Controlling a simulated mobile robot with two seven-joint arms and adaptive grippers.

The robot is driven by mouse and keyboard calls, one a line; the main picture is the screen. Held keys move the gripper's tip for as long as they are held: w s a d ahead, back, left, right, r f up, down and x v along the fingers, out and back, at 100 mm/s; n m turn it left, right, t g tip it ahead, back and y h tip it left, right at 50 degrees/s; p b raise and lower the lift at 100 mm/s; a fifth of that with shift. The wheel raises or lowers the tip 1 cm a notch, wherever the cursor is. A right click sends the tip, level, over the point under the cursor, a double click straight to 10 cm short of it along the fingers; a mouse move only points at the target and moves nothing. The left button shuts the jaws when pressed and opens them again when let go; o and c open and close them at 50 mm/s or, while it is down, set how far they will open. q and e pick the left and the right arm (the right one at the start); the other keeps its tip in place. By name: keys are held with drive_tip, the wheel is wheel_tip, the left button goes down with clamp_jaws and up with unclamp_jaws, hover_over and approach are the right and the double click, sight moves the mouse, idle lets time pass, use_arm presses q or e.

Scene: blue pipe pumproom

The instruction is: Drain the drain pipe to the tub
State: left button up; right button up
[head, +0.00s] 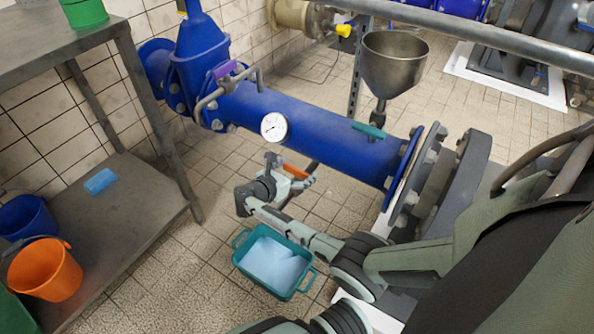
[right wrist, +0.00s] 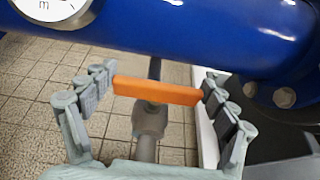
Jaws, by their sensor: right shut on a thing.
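The drain pipe (right wrist: 154,69) is a thin grey pipe under the big blue pipe (head: 320,132). It carries a grey valve body (right wrist: 149,120) and an orange handle (head: 297,171). In the right wrist view the orange handle (right wrist: 155,90) lies crosswise to the drain pipe. The teal tub (head: 258,279) stands on the floor below my right forearm and holds light blue liquid. I cannot make out a stream. My left gripper is not in view.
A grey shelf table (head: 140,200) stands at the left with an orange bucket (head: 45,272), a blue bucket (head: 25,216) and a light blue block (head: 100,181). A round gauge (head: 274,127) and a metal funnel (head: 393,65) are near the blue pipe. Tiled floor is free around the tub.

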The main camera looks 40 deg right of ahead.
idle(0.4)
drive_tip(key=o, duration=1)
drive_tip(key=shift+a, duration=0.1)
drive_tip(key=v, duration=0.7)
drive_tip(key=shift+s+a+r, duration=0.1)
drive_tip(key=shift+a, duration=0.1)
